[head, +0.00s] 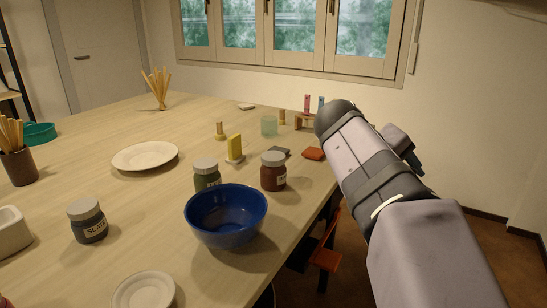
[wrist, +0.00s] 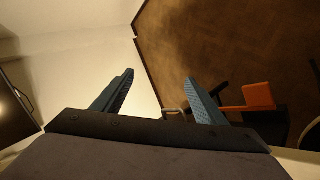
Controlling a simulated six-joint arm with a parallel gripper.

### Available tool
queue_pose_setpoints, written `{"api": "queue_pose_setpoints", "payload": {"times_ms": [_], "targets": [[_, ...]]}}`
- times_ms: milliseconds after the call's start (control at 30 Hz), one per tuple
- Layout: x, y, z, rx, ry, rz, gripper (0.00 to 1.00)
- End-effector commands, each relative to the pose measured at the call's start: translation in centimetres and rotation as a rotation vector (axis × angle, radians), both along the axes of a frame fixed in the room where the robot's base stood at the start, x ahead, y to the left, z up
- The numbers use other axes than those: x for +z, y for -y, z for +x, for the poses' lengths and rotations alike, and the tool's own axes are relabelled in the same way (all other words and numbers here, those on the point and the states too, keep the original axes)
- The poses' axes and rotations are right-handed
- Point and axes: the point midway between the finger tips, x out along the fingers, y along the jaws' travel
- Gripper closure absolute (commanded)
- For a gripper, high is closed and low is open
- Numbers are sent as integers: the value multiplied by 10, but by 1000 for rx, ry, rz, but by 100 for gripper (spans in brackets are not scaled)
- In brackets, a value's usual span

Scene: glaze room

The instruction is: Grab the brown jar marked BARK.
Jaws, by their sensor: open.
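A brown jar (head: 273,173) with a grey lid stands upright on the table, right of the middle in the head view. Its pale label faces right, and I cannot read the word on it. The blue bowl in front of it stands close to its lower left. My gripper (wrist: 160,77) is open and empty in the wrist view, with its two blue fingers spread over floor and wall. In the head view it is mostly hidden behind my arm, off the table's right side and well apart from the jar. The wrist view does not show the jar.
A blue bowl (head: 226,216) and a green jar (head: 206,177) stand left of the brown jar. A SLATE jar (head: 88,222) stands farther left. A yellow sponge-like block (head: 235,149) and an orange block (head: 313,154) lie behind. An orange chair (head: 326,258) is beside the table.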

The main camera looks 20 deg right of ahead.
Motion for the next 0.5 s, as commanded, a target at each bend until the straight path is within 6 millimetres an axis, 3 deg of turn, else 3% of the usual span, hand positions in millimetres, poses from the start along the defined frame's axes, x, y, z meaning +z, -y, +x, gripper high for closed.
{"api": "queue_pose_setpoints", "payload": {"times_ms": [33,267,500], "targets": [[11,-12,10,-9,33,17,34],[17,-73,49,-99,215,136,34],[27,-170,83,-256,438,316,34]]}}
